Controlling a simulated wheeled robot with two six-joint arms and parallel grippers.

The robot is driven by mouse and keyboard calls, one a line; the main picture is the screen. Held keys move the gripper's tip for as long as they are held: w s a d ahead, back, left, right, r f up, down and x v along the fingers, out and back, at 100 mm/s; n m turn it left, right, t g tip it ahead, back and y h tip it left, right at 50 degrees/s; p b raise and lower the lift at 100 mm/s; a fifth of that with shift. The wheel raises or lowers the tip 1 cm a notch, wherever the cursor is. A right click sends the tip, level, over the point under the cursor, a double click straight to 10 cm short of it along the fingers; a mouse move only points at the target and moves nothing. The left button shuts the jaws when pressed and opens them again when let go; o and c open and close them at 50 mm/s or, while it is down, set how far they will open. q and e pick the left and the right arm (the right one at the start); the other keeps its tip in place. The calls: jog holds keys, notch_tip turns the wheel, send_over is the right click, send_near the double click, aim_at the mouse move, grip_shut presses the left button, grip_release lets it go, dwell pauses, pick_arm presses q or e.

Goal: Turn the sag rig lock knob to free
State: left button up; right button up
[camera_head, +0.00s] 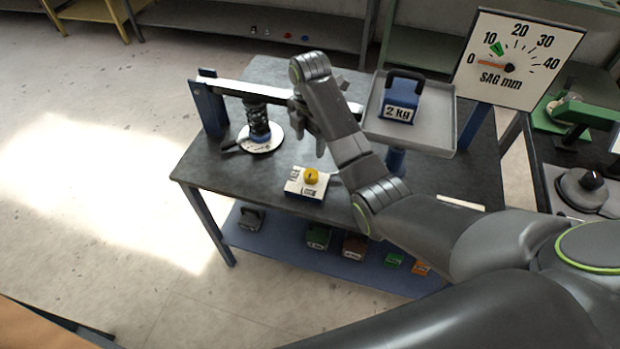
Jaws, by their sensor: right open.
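The yellow lock knob (311,175) sits on a small white labelled block (298,189) on the dark rig table. The label text is too small to read. My right arm reaches in from the right. My right gripper (309,132) is open and empty above and behind the knob, apart from it, near the white beam (232,87). The arm's forward links partly hide the beam. A dark spring (257,117) stands upright on a round white base under the beam. My left gripper is not in view.
A grey tray (442,143) holds a blue 2 kg weight (397,110) just right of my gripper. A sag dial (510,75) stands behind; its pointer is near 0. Several weights lie on the blue lower shelf (285,256). The table's front left is clear.

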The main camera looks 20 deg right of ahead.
aim_at(310, 173)
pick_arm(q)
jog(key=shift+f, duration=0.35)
pick_arm(e)
notch_tip(310, 173, down, 14)
jog(key=shift+r, duration=0.1)
jog(key=c, duration=1)
